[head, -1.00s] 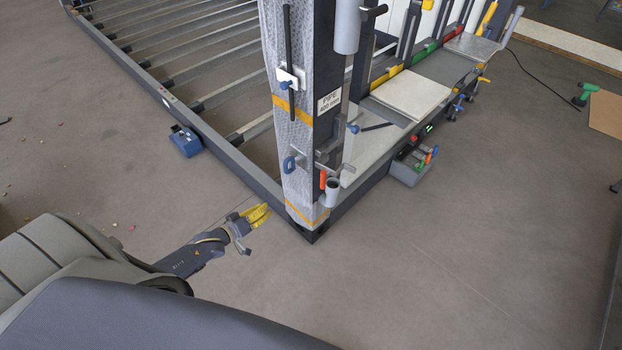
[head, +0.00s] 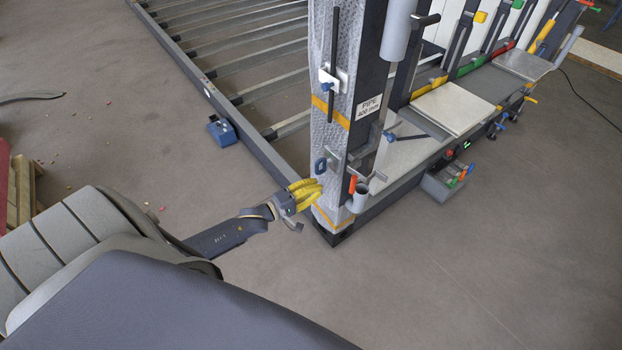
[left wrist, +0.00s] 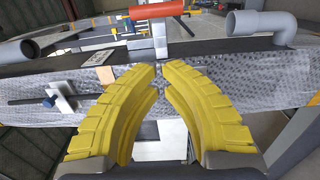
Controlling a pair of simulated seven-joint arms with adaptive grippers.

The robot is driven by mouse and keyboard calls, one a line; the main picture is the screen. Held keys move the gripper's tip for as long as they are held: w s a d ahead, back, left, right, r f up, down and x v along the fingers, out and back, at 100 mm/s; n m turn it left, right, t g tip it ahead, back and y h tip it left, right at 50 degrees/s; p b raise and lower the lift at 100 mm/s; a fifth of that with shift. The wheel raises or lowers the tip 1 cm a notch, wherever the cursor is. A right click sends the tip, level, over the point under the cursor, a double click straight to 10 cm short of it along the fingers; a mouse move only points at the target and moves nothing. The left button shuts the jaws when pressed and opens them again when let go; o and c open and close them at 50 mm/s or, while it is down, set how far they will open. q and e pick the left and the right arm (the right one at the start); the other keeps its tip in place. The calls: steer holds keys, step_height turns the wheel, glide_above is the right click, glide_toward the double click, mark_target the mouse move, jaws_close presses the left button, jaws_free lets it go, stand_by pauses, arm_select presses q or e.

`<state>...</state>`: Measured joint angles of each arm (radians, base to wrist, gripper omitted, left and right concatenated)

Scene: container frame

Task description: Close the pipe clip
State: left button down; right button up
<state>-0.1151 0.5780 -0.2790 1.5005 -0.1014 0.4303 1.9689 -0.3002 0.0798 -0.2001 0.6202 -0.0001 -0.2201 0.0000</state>
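A padded post (head: 328,130) carries a label reading PIPE 400 mm. High on it is a white clip plate (head: 333,80) with a black rod and blue knob; I cannot tell for sure which fitting is the pipe clip. The plate also shows at left in the left wrist view (left wrist: 64,96). Lower are a metal bracket (head: 335,158) with a blue loop and an orange handle (head: 352,185). My left gripper (head: 318,188) has yellow fingers beside the post's lower part. In the wrist view a narrow gap shows between its fingertips (left wrist: 159,68), with nothing held. My right gripper is out of view.
A grey pipe cup (head: 358,198) sticks out low on the post. A frame with rollers (head: 240,70) runs to the back left, with a blue box (head: 222,132) beside it. A bench with light plates (head: 452,107) stands right. The floor in front is clear.

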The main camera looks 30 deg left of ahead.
mark_target(362, 178)
arm_select(q)
steer(key=w+d, duration=0.5)
steer(key=w, duration=0.1)
steer(key=shift+w+d, duration=0.35)
steer(key=shift+d, duration=0.05)
steer(key=shift+d, duration=0.15)
